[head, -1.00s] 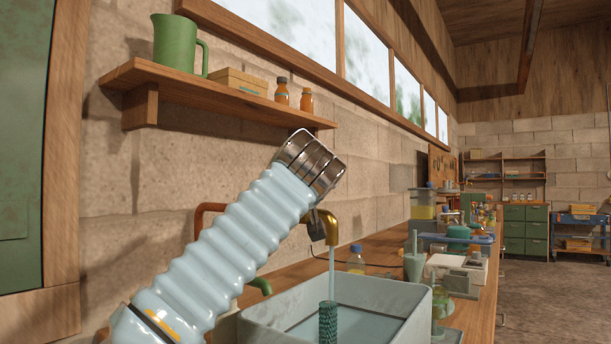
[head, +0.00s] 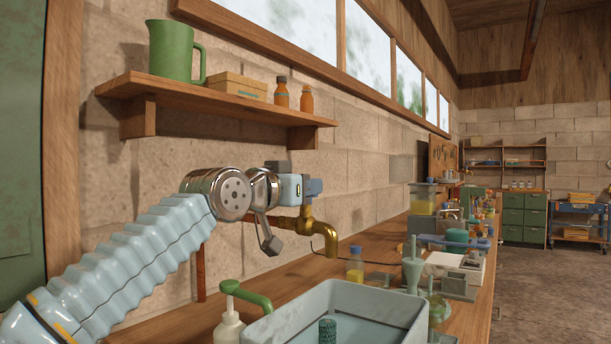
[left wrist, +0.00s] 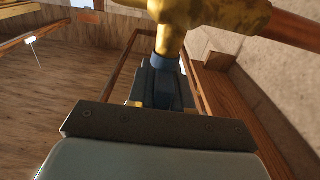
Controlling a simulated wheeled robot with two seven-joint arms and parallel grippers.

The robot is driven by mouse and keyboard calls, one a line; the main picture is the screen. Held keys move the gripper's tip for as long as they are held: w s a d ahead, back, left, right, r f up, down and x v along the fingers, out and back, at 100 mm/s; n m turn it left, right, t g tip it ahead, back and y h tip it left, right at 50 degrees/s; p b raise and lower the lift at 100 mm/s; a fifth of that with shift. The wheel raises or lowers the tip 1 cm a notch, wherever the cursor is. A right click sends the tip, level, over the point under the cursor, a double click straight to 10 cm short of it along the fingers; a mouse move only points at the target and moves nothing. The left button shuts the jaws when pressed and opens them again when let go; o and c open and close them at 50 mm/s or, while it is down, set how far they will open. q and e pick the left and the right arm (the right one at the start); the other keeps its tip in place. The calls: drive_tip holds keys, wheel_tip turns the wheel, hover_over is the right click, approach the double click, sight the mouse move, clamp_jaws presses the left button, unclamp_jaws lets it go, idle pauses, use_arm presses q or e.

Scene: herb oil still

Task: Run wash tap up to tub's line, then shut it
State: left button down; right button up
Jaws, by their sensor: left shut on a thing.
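The brass wash tap (head: 328,238) comes out of the block wall with its spout bent down over the bench. No stream shows below its mouth. The grey tub (head: 262,330) stands below and to the right, cut off by the lower edge. Bluish water (head: 375,332) lies in it; I cannot make out how its level stands to the line. My left gripper (head: 312,187) is at the top of the tap, shut on the tap's blue handle (left wrist: 166,85), just below the brass body (left wrist: 185,14) in the left wrist view. My right gripper is out of view.
A green textured cylinder (head: 327,331) stands in the tub. A pump bottle (head: 229,322) with a green top is at its left, and a yellow-liquid bottle (head: 355,266) behind it. A wall shelf (head: 215,108) with a green jug (head: 172,52) hangs above my arm.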

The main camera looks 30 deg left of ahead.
use_arm(q)
drive_tip(key=shift+h, duration=0.3)
drive_tip(key=c, duration=1.1)
unclamp_jaws()
drive_tip(key=shift+s+a+f, duration=0.1)
drive_tip(key=shift+s, duration=0.4)
drive_tip(key=s+b, duration=0.1)
drive_tip(key=s, duration=0.3)
drive_tip(key=s+a+b, duration=0.1)
drive_tip(key=s, duration=0.3)
drive_tip(key=s+b, duration=0.1)
drive_tip(key=s, duration=0.3)
drive_tip(key=shift+s+a, duration=0.25)
drive_tip(key=shift+s, duration=0.1)
